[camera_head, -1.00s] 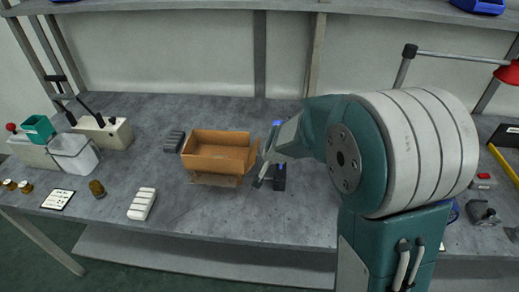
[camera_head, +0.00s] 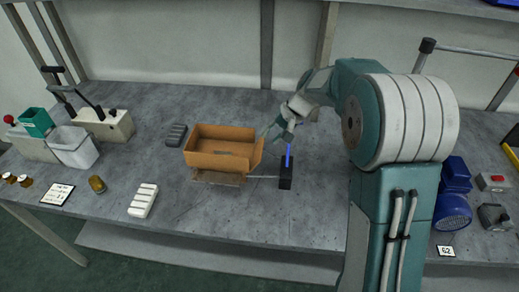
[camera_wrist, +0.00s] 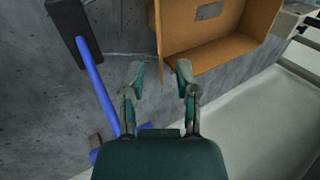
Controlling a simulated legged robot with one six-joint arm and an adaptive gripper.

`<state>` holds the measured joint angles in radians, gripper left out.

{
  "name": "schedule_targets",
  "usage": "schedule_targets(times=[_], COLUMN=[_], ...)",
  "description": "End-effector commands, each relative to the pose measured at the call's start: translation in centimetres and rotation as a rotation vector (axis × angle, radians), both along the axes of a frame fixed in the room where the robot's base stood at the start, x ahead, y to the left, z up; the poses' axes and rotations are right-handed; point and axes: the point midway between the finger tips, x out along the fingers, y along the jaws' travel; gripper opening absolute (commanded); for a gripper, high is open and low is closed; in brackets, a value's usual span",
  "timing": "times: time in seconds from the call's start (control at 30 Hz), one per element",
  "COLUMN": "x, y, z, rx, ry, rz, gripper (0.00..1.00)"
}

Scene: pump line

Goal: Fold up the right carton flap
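The open brown carton (camera_head: 205,160) stands on the grey bench, left of my gripper. Its right flap (camera_head: 257,153) leans up and outward at the right end. The front flap (camera_head: 218,178) hangs low toward the bench edge. My gripper (camera_head: 273,133) is just right of the right flap, near its back corner; I cannot tell whether it touches. The gripper looks empty.
A black block with a blue rod (camera_head: 286,180) stands right of the carton; it also shows in the wrist view (camera_wrist: 72,28). A dark grey ribbed piece (camera_head: 176,135) and a white ribbed piece (camera_head: 143,201) lie left. A blue motor (camera_head: 453,211) is far right.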

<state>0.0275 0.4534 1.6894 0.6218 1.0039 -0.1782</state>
Motion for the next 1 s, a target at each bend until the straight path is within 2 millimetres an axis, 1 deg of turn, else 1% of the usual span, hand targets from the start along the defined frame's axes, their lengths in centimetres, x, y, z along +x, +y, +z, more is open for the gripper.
schedule_targets(times=[0.03,0.2,0.3,0.4,0.57,0.8,0.9,1.0], x=[0.0,0.4,0.5,0.6,0.7,0.7,0.7,0.7], y=[0.6,2.1,2.9,3.4,3.9,3.9,3.9,3.9], z=[-1.0,-3.7,-5.1,-6.1,-6.9,-6.9,-6.9,-6.9], rx=[0.0,-0.001,-0.001,-0.001,-0.001,-0.001,-0.001,-0.001], ry=[0.004,0.002,0.002,0.0,-0.001,-0.002,-0.002,-0.002], rz=[0.002,0.002,0.0,0.0,0.0,-0.001,-0.001,-0.001], gripper=[0.4,0.4,0.4,0.4,0.4,0.4,0.0,0.0])
